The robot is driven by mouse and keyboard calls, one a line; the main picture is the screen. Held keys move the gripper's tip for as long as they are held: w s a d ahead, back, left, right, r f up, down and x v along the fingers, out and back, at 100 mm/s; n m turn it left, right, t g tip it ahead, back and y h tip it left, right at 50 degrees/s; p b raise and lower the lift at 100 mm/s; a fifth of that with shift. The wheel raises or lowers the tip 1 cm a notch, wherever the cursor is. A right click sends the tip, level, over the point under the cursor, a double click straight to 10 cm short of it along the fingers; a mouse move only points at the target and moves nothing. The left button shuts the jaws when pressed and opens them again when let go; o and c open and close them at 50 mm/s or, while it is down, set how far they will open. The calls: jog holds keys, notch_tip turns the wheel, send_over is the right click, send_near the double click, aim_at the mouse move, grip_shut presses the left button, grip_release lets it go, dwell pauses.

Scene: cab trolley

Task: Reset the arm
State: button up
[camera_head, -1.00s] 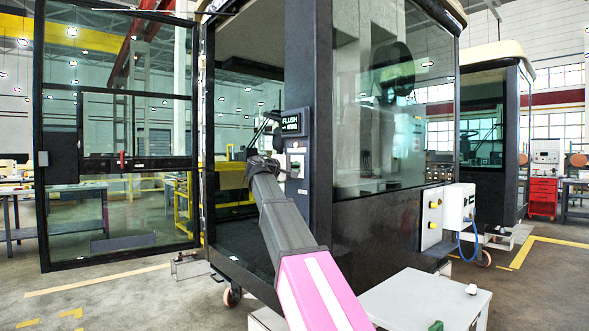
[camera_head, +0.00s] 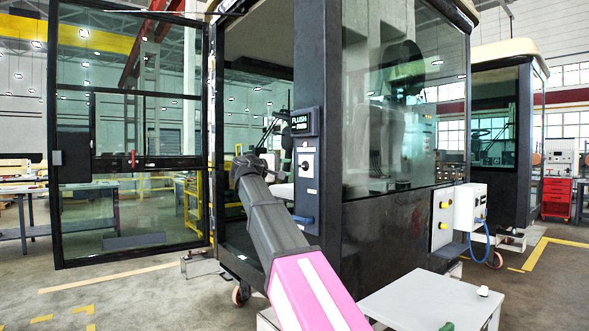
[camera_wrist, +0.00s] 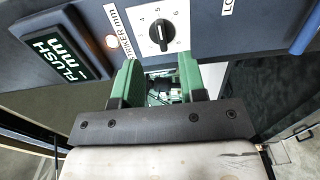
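My arm (camera_head: 275,225), with a pink lower link and dark grey upper link, reaches up to the cab's dark corner post. In the wrist view my gripper (camera_wrist: 158,82) has two green fingers standing apart, with a clear gap and nothing between them. In the head view its fingers are hidden behind my wrist, left of the post. Ahead of the fingers is a white dial plate with a black knob (camera_wrist: 161,31), apart from them. The knob also shows on the post in the head view (camera_head: 305,165).
The open glazed door (camera_head: 130,163) stands left. A grey table (camera_head: 430,300) stands front right.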

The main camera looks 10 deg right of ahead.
jog(key=shift+v, duration=0.8)
jog(key=s+d+f+g+y, duration=0.1)
jog(key=d+f+y, duration=0.2)
jog(key=f, duration=1.1)
jog(key=s+d+f+g+y, duration=0.2)
jog(key=f, duration=1.2)
jog(key=s+d+f+g+y, duration=0.1)
jog(key=d+f+y, duration=0.2)
jog(key=f, duration=1.1)
jog(key=s+f+m+g+y, duration=0.2)
jog(key=s+f+m+y, duration=0.1)
jog(key=s+f, duration=0.7)
jog(key=s+f+m+g+y, duration=0.3)
jog(key=s+f, duration=0.8)
jog(key=f, duration=0.6)
jog(key=shift+f+y, duration=0.3)
jog(key=shift+y, duration=0.5)
jog(key=shift+d, duration=0.15)
